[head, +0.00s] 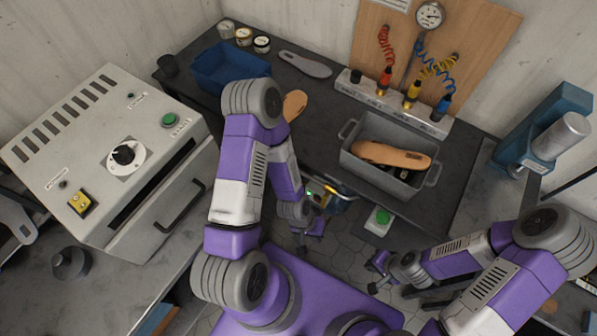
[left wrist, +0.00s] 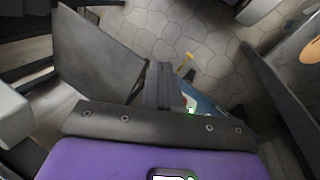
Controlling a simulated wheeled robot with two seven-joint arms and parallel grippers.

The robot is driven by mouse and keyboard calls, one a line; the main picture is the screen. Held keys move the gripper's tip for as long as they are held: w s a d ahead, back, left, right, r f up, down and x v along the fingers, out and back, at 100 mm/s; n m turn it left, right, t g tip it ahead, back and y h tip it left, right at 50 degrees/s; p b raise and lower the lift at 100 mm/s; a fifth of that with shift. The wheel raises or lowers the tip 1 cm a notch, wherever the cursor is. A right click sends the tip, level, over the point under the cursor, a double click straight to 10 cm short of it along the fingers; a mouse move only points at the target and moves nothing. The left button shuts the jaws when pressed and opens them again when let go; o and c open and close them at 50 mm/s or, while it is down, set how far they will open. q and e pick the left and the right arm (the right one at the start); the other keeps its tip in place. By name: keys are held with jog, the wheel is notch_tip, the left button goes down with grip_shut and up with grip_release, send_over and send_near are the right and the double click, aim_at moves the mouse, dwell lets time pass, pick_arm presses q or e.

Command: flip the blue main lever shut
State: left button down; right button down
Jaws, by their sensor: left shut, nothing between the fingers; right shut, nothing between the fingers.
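The blue lever (head: 442,107) is the rightmost of the coloured fittings on the pale valve strip (head: 398,101) at the back of the dark bench. It looks upright or slightly tilted, but it is too small to tell its exact position. My left gripper (head: 316,227) is shut and empty, low in front of the bench and well apart from the lever. Its shut fingers also show in the left wrist view (left wrist: 160,85), where the lever cannot be made out. My right gripper (head: 377,265) is shut and empty, lower and further right, also apart from the lever.
A red fitting (head: 385,79) and a yellow one (head: 412,92) stand beside the blue lever, with coiled hoses above. A grey crate (head: 364,174) holding a tan sole (head: 391,155) sits in front of the strip. A blue press (head: 540,140) stands at right, a white machine (head: 85,150) at left.

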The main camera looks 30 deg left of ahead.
pick_arm(q)
jog(key=w+a+r+m+y+p, duration=0.1)
jog(key=w+a+r+m, duration=0.5)
jog(key=r+m, duration=0.4)
jog(key=w+a+r+m+y+p, duration=0.1)
jog(key=w+a+r+m, duration=0.4)
jog(key=a+r+m, duration=0.3)
notch_tip(320, 180, up, 3)
jog(key=m, duration=0.3)
jog(key=shift+w+r+m+g+p, duration=0.15)
jog(key=shift+w+m+g+p, duration=0.15)
jog(key=shift+w+g+p, duration=0.1)
jog(key=f+b, duration=0.1)
jog(key=f, duration=0.3)
jog(key=f+b, duration=0.1)
jog(key=f, duration=0.3)
jog(key=f+b, duration=0.1)
jog(key=f, duration=0.3)
jog(key=shift+s+d+f, duration=0.1)
jog(key=shift+d+f, duration=0.25)
jog(key=shift+d, duration=0.05)
jog(key=shift+a+f, duration=0.2)
jog(key=shift+f, duration=0.3)
